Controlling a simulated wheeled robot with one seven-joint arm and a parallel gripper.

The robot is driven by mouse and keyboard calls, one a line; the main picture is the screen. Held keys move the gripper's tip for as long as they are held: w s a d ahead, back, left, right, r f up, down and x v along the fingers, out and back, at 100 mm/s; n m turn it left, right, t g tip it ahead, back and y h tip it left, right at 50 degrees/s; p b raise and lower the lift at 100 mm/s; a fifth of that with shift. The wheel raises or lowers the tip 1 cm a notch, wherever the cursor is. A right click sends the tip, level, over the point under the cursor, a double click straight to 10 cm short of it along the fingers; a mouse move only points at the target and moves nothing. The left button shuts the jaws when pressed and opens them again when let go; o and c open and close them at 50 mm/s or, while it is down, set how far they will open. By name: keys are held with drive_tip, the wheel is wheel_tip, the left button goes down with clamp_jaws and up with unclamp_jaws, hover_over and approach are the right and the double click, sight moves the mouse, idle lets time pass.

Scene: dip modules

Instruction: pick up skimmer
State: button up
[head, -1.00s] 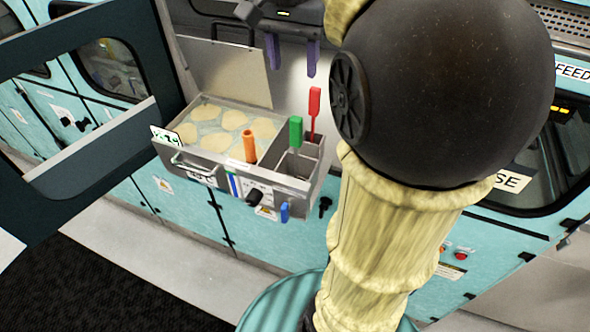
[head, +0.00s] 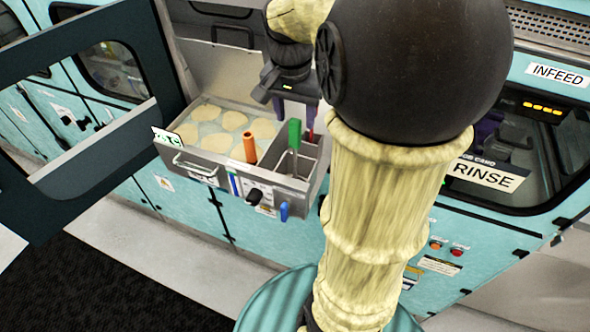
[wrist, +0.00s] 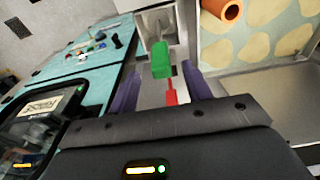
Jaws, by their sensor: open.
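Two upright handles, a green handle (head: 294,134) and a red handle (head: 310,120), stand in the narrow compartments at the right of the steel tank (head: 268,180). An orange handle (head: 250,148) stands near the divider on the tank's left side. I cannot tell which handle belongs to the skimmer. My gripper (head: 293,112) is over the right compartments, its purple fingers apart and empty. In the wrist view my gripper (wrist: 161,88) has the red handle (wrist: 171,92) between its fingers, nearer the right one. The green handle (wrist: 160,59) is just beyond. The tools' lower ends are mostly hidden.
The tank's large left basin holds liquid and several pale yellow discs (head: 234,121). A dark-framed open door (head: 60,215) stands to the left. A raised steel lid (head: 225,72) is behind the tank. Teal cabinets surround it.

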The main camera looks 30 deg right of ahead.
drive_tip(key=shift+w+d+f+p, duration=0.2)
drive_tip(key=shift+f+p, duration=0.4)
drive_tip(key=shift+f, duration=0.7)
drive_tip(key=shift+w+d+f+p, duration=0.15)
drive_tip(key=shift+f+p, duration=0.4)
drive_tip(key=shift+f, duration=0.7)
drive_tip(key=shift+a, duration=0.15)
drive_tip(key=c, duration=1)
drive_tip(key=shift+o, duration=0.2)
drive_tip(key=shift+r, duration=0.1)
